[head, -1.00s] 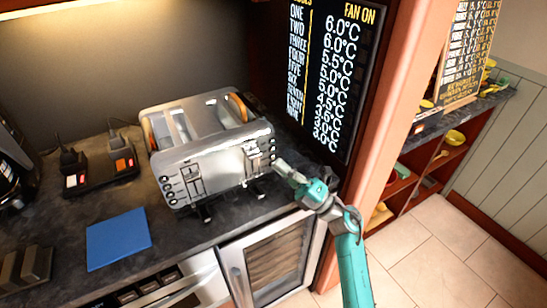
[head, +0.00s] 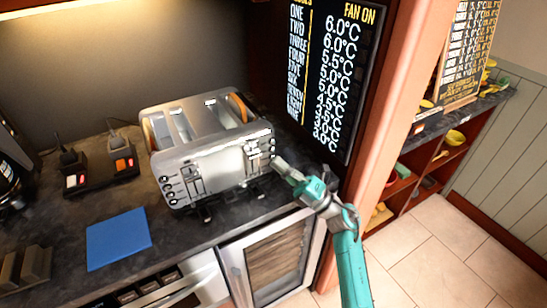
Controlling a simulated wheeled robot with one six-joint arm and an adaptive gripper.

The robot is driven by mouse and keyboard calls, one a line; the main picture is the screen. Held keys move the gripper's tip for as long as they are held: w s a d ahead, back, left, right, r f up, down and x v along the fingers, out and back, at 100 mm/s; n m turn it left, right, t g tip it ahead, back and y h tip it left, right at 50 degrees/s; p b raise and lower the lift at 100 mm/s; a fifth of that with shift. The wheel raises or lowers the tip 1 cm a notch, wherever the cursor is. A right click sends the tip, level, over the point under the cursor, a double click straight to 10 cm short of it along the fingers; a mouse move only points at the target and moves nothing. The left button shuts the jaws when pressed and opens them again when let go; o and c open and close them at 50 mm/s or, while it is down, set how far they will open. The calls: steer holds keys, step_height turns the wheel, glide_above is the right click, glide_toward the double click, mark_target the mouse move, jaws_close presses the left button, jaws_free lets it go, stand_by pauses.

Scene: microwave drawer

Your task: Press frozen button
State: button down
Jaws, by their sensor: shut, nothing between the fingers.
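A silver toaster (head: 215,168) stands on the dark counter with bread slots on top. Small dark round buttons (head: 166,188) run down the left end of its front, and another column of buttons (head: 272,152) runs down the right end. Their labels are too small to read, so I cannot tell which is the frozen button. My gripper (head: 275,162) is shut and empty, its tip at the right column's lower end. I cannot tell whether it touches the toaster. The tip partly covers that corner.
A blue board (head: 118,239) lies on the counter at the front left. A switch box (head: 98,172) with red and orange switches sits left of the toaster. A black menu board (head: 335,75) and a wooden post (head: 400,110) rise close on the right.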

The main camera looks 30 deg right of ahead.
steer(key=shift+w, duration=0.4)
stand_by(0.3)
steer(key=shift+s, duration=0.85)
steer(key=s, duration=0.5)
stand_by(0.4)
stand_by(0.7)
